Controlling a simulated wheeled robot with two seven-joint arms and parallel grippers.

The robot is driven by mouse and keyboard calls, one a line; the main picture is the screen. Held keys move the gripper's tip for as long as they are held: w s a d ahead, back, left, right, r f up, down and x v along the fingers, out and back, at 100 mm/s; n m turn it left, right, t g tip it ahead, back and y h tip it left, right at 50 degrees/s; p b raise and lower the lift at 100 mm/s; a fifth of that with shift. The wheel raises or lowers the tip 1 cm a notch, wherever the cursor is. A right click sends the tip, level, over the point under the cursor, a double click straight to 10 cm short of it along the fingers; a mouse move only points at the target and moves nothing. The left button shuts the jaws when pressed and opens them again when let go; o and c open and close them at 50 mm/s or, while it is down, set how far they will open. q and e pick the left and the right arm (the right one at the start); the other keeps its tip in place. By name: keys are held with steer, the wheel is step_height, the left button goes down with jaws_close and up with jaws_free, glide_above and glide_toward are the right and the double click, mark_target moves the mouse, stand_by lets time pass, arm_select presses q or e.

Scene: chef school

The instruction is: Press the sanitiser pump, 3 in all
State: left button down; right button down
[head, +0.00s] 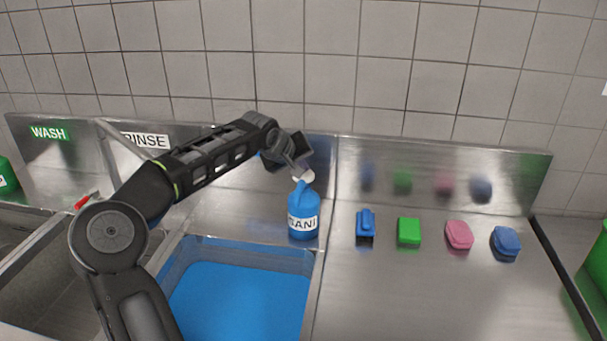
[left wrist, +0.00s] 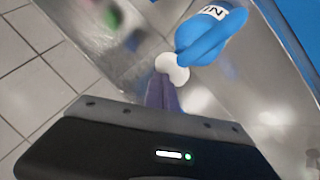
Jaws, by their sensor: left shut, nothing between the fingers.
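The blue sanitiser bottle (head: 304,212) with a "SANI" label stands upright on the ledge behind the blue-filled sink basin. Its white pump head (head: 304,176) is on top. My left gripper (head: 297,168) is shut and empty at the pump head, coming from above and the left; I cannot tell whether it touches. In the left wrist view the white pump (left wrist: 172,68) is right at the tips of my left gripper (left wrist: 163,90), with the blue bottle (left wrist: 210,38) beyond it. My right gripper is not in view.
The sink basin (head: 240,247) holds blue liquid in front of the bottle. On the steel counter at right are a blue brush-like item (head: 365,223), a green sponge (head: 409,231), a pink sponge (head: 459,235) and a blue sponge (head: 506,242). A steel backsplash (head: 420,165) runs behind.

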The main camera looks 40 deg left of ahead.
arm_select(q)
steer(key=shift+f+b, duration=0.55)
steer(key=shift+f, duration=0.15)
stand_by(0.5)
steer(key=shift+r, duration=0.1)
steer(key=shift+r+p, duration=0.95)
steer(key=shift+r, duration=0.4)
steer(key=shift+r, duration=0.1)
steer(key=shift+r+p, duration=1.65)
steer(key=shift+r, duration=0.8)
steer(key=shift+f, duration=0.1)
